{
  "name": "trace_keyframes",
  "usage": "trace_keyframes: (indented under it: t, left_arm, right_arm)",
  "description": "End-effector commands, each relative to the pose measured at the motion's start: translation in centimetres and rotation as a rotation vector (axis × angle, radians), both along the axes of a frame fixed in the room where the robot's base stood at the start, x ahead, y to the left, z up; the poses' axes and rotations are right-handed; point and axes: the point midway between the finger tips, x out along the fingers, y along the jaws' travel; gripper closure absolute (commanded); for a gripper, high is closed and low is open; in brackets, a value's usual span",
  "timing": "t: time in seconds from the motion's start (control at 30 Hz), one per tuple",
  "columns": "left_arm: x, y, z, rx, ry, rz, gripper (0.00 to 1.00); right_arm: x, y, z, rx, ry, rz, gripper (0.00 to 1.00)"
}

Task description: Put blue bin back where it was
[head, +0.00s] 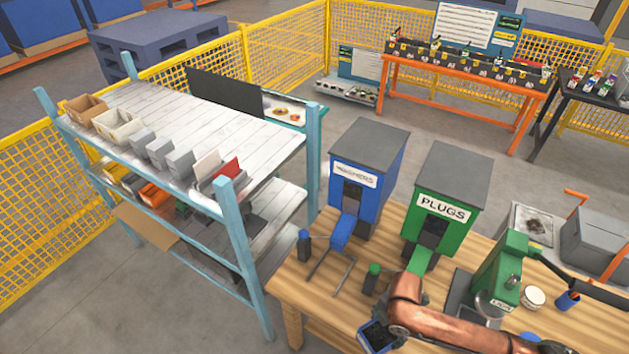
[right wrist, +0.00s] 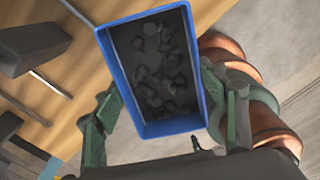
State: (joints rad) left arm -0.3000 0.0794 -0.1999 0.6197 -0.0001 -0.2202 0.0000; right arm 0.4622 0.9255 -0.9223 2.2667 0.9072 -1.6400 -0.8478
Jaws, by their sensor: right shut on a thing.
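The blue bin (head: 363,338) is at the near edge of the wooden bench in the head view, partly hidden by my right gripper and arm. In the right wrist view the blue bin (right wrist: 175,128) holds several small dark parts and sits between the green fingers of my right gripper (right wrist: 160,105). My right gripper (head: 384,334) is shut on the bin. Whether the bin touches the bench is hard to tell. My left gripper is out of view.
The wooden bench (head: 325,302) carries a blue dispenser (head: 368,170), a green PLUGS dispenser (head: 448,193) and a green press (head: 500,270). Small blue and green-topped items and a metal fork stand near the front. A blue-framed shelf (head: 232,140) with several bins stands left of the bench.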

Motion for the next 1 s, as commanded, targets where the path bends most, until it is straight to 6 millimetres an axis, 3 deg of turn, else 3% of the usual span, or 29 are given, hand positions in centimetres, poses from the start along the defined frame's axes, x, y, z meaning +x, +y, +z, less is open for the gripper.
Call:
trace_keyframes:
  t: [0.5,1.0]
  left_arm:
    - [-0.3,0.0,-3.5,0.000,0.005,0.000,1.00]
    - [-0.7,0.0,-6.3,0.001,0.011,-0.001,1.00]
  right_arm:
    - [2.8,0.8,5.0,0.004,0.010,-0.985,0.73]
    - [3.5,1.3,9.6,-0.003,0.010,-1.852,0.73]
